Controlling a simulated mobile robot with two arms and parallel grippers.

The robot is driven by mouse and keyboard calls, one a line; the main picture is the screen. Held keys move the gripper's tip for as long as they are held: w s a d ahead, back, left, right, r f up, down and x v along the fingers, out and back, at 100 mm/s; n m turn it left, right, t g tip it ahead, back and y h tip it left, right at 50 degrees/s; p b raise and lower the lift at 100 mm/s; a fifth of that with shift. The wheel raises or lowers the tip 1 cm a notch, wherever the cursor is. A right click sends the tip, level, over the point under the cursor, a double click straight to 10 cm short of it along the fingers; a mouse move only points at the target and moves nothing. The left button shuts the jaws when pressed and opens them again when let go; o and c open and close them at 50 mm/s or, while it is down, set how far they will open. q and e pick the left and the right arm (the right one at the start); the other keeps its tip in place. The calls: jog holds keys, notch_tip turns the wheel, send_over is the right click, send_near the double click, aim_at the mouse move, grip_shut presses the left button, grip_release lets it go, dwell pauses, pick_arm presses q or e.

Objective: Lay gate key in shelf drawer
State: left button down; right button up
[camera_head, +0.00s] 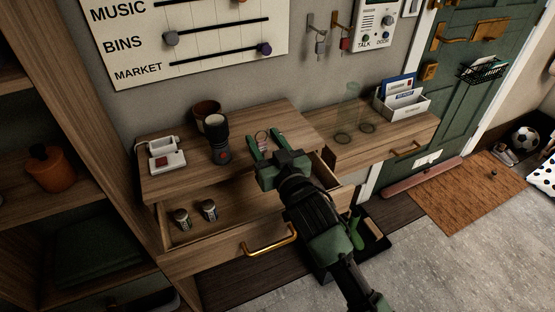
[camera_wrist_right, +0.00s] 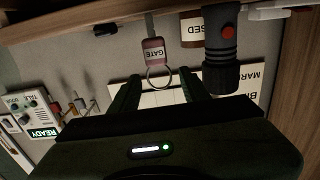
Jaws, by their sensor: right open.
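The gate key (camera_head: 262,137) is at the front of the wooden shelf top (camera_head: 284,116). In the right wrist view its ring and pink tag marked GATE (camera_wrist_right: 153,51) show just beyond and between the fingertips. My right gripper (camera_head: 265,147) is open, with its green fingers either side of the ring and not closed on it; it also shows in the right wrist view (camera_wrist_right: 161,88). The drawer (camera_head: 222,242) below is pulled open, with a brass handle. Two small cylinders (camera_head: 181,219) stand in its left part. My forearm hides its right part. My left gripper is not in view.
A black torch (camera_head: 219,142), a brown pot (camera_head: 205,111) and a white device (camera_head: 166,157) stand left of the key. A lower shelf with a shut drawer (camera_head: 397,151) adjoins on the right, bearing clear glasses and a white letter holder (camera_head: 403,105).

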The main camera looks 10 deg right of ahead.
jog(key=v, duration=1)
jog(key=shift+s+b, duration=0.3)
jog(key=shift+b, duration=0.1)
